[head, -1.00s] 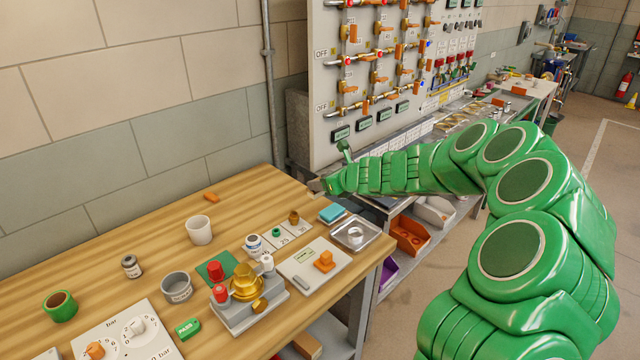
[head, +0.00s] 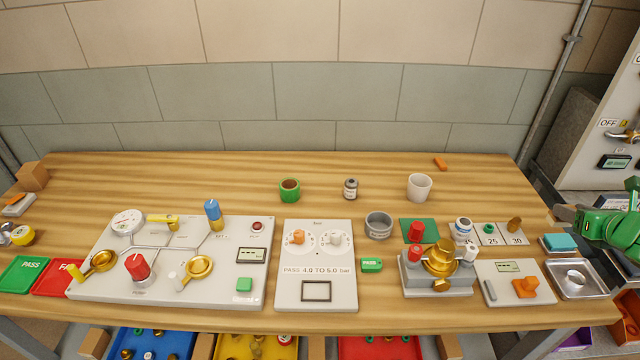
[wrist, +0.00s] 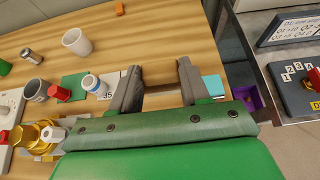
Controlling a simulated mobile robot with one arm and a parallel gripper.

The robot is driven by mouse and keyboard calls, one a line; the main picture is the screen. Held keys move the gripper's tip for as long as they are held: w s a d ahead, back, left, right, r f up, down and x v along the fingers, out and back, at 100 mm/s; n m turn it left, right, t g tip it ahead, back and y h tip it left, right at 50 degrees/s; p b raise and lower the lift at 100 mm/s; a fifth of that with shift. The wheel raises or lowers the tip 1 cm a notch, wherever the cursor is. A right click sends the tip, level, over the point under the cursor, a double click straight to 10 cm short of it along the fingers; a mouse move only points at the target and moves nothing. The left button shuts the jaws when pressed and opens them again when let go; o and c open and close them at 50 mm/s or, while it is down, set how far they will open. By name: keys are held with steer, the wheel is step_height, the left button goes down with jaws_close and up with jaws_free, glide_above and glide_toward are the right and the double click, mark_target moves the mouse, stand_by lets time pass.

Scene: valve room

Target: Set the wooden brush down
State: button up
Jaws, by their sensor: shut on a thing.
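My gripper (wrist: 158,88) shows its two grey fingers in the wrist view, shut on the wooden brush (wrist: 162,73). The part of the brush that shows is a plain brown wooden block between the fingers, and the rest is hidden. In the head view my gripper (head: 566,214) is at the right edge, over the right end of the wooden table (head: 330,180).
A metal tray (head: 592,291) and a blue block (head: 560,242) are close to my gripper. A white cup (head: 419,186), an orange piece (head: 440,162) and a brass device (head: 438,270) stand on the table. The table's back strip has free room. A valve panel (head: 610,130) rises at right.

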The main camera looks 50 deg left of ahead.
steer(key=s+a+n+g+y, duration=0.15)
steer(key=s+a, duration=0.25)
steer(key=a, duration=0.7)
steer(key=s+a+r+n+g+y, duration=0.15)
steer(key=s+a, duration=0.25)
steer(key=a, duration=0.7)
steer(key=s+a+n+g, duration=0.15)
steer(key=s+a, duration=0.25)
steer(key=a, duration=0.7)
steer(key=s+a+f+n+g, duration=0.1)
steer(key=s+a+n+g, duration=0.1)
steer(key=s+a, duration=1.15)
steer(key=s+a+n+g, duration=0.25)
steer(key=s+a, duration=0.75)
steer(key=s, duration=0.6)
steer(key=shift+y, duration=0.3)
steer(key=shift+w+a+f, duration=0.95)
steer(key=shift+a+f, duration=0.7)
steer(key=shift+a, duration=0.45)
steer(key=shift+w+a+f, duration=0.9)
steer(key=shift+a+f, duration=0.75)
steer(key=shift+a, duration=0.4)
steer(key=shift+w+a+f, duration=0.95)
steer(key=shift+a+f, duration=0.7)
steer(key=shift+a, duration=0.45)
steer(key=shift+a+f, duration=0.15)
steer(key=shift+f, duration=1.55)
